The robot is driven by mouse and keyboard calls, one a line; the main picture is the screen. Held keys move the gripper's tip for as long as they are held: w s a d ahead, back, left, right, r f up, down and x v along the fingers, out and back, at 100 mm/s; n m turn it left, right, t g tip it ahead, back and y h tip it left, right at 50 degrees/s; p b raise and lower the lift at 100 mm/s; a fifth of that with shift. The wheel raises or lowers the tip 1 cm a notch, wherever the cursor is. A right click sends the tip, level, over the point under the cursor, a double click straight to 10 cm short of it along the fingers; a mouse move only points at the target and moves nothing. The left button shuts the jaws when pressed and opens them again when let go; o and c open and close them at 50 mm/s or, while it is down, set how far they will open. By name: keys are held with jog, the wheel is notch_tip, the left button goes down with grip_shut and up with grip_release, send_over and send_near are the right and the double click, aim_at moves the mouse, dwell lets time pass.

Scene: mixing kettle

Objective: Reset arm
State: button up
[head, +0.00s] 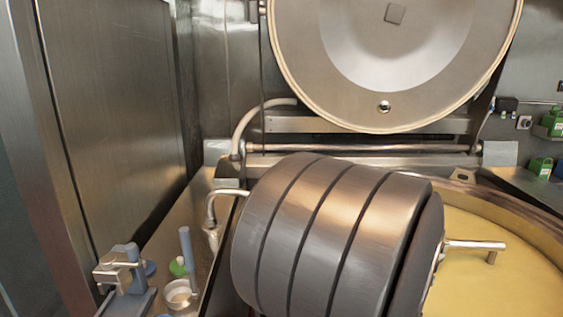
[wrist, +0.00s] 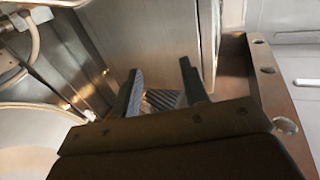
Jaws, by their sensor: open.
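My gripper shows in the wrist view (wrist: 161,67), with its two dark fingers well apart and nothing between them. The mixing kettle (head: 500,195) stands at the right of the head view, holding a smooth yellow mass (head: 500,275). Its round steel lid (head: 395,60) is raised behind it. A large grey banded cylinder fills the middle foreground and hides part of the kettle; I cannot tell whether it is part of my arm.
A side counter (head: 170,235) at lower left carries a blue-grey fixture (head: 125,270), a small white cup (head: 180,292) and a green-capped item (head: 178,267). A tall steel panel (head: 110,110) closes off the left. Green items (head: 541,167) sit on the right-hand ledge.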

jog(key=d+f+m+t+h, duration=0.2)
jog(key=d+f, duration=0.3)
jog(key=d, duration=0.4)
jog(key=shift+s+m+t, duration=0.35)
jog(key=shift+m+t, duration=0.45)
jog(key=shift+t, duration=0.1)
